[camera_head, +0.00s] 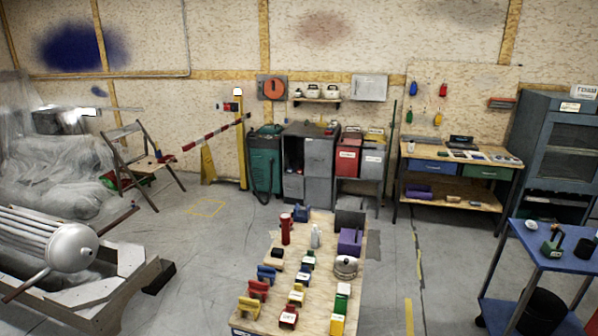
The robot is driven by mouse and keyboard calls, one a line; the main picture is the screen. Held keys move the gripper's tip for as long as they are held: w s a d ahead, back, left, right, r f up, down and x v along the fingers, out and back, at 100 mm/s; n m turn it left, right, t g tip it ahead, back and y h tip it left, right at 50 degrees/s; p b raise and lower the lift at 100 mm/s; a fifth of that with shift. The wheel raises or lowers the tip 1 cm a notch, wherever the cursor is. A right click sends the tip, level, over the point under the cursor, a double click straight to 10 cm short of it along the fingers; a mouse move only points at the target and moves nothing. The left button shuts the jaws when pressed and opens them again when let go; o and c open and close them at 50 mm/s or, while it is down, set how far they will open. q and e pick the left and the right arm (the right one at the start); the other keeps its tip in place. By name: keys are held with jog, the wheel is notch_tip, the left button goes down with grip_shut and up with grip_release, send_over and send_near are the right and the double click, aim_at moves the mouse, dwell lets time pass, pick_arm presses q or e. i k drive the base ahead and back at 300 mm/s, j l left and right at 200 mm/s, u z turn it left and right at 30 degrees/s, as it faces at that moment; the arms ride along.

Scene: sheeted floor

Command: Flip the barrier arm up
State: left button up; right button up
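The barrier arm (217,131) is a red-and-white striped bar near the back wall, left of centre. Neither of my grippers shows in the head view, and the barrier is well ahead across the floor.
A wooden table (262,326) with several coloured items stands in front of me. A folding chair (140,165) is left of the barrier, a green machine (265,160) right of it. A metal tank (70,247) is at lower left, a blue cart (550,250) at right. Floor (200,260) left of the table is clear.

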aim_at(189, 146)
jog(key=i+j+u, duration=0.7)
jog(key=u, duration=0.2)
jog(key=i+j+u, duration=0.1)
jog(key=i+u, duration=0.8)
jog(key=i+z, duration=0.25)
jog(key=i, duration=0.25)
jog(key=i+z, duration=0.3)
jog(key=i, duration=0.15)
jog(key=i+j+z, duration=0.25)
jog(key=i, duration=0.25)
jog(key=i+l+z, duration=0.25)
jog(key=i+z, duration=0.15)
jog(key=i+l+z, duration=0.15)
jog(key=i+z, duration=0.6)
jog(key=i, duration=0.15)
jog(key=i+j+z, duration=0.15)
jog(key=i+z, duration=0.2)
jog(key=i+u, duration=0.2)
jog(key=i, duration=0.4)
jog(key=i+u, duration=0.15)
jog(key=i, duration=0.45)
jog(key=i+l+u, duration=0.2)
jog(key=i, duration=0.4)
jog(key=i+l+u, duration=0.15)
jog(key=i, duration=0.4)
